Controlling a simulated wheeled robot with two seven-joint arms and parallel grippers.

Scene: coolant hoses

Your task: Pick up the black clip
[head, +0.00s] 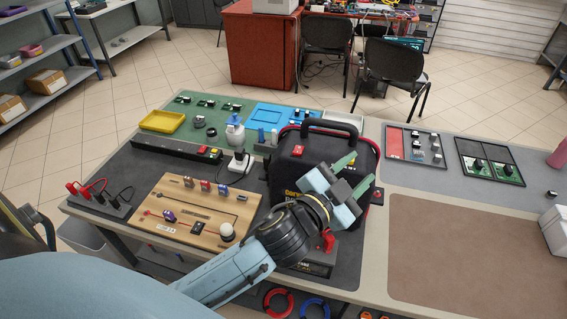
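I cannot make out the black clip for certain. Red and black leads rise from a dark block (100,203) at the table's left end, and the end of a black lead (127,193) there is too small to tell. My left gripper (353,174) is over the right part of the black bag (290,172), its two greenish fingers apart with nothing seen between them. A small red thing (328,241) shows just below the gripper. My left arm hides part of the table's front. My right gripper is not in view.
A wooden board (185,225) with small parts lies left of my arm. Behind it are a power strip (176,149), a white plug (240,163), a yellow tray (162,121) and a blue-white bottle (235,130). The brown mat (470,250) at right is bare.

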